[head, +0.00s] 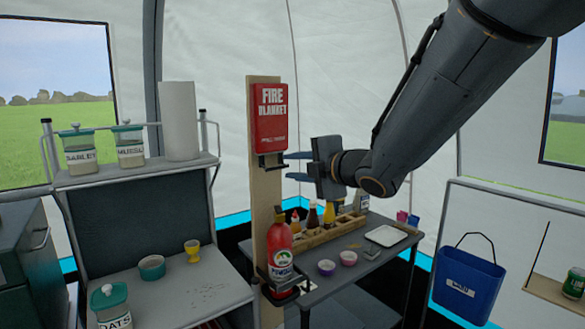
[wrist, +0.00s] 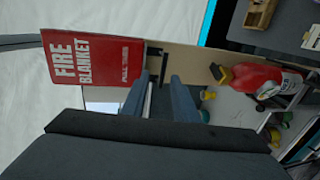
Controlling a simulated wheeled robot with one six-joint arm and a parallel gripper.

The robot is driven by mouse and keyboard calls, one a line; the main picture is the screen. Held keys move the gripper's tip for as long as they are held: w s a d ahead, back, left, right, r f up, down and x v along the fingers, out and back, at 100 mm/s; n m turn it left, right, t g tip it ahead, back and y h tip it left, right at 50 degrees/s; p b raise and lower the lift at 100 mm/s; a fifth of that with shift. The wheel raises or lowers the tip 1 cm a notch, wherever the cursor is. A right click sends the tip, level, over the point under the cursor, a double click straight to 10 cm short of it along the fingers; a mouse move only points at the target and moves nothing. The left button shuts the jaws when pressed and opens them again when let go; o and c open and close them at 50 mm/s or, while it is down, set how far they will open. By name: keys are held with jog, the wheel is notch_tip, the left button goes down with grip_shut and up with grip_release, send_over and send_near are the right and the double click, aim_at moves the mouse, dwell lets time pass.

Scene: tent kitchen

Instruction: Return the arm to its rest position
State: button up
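My gripper (head: 288,166) is at the end of my raised arm in the head view, in front of the wooden post and just below right of the red fire blanket pack (head: 271,115). Its two fingers are apart, with nothing seen between them. In the wrist view my gripper (wrist: 161,90) also shows spread fingers, beside a black bracket (wrist: 157,67) under the fire blanket pack (wrist: 93,65). I cannot tell whether a finger touches the bracket. The arm reaches in from the upper right.
A red extinguisher (head: 280,250) hangs low on the wooden post (head: 261,192). Left is a shelf unit (head: 130,172) with jars and a paper roll (head: 180,121). Below the gripper a dark table (head: 325,287) holds bottles, bowls and a tray (head: 386,235). A blue bucket (head: 467,285) hangs right.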

jog(key=s+d+f+m+g+h, duration=0.2)
jog(key=s+d+f+m+h, duration=0.15)
jog(key=d+f+m, duration=0.45)
jog(key=s+d+f+m+g+h, duration=0.2)
jog(key=s+d+f+m+h, duration=0.25)
jog(key=f, duration=0.55)
jog(key=s+d+f+m+g, duration=0.1)
jog(key=s+f+m+g, duration=0.2)
jog(key=s, duration=0.6)
jog(key=s+d+f+m+g+b, duration=0.1)
jog(key=s+d+f+m+g, duration=0.1)
jog(key=s+f+m+g, duration=0.2)
jog(key=s+f+m, duration=0.3)
jog(key=s+m, duration=0.2)
jog(key=shift+s+f+g+h, duration=0.15)
jog(key=shift+f+g+h, duration=0.15)
jog(key=shift+f+h, duration=0.1)
jog(key=shift+o, duration=0.5)
jog(key=shift+d, duration=0.15)
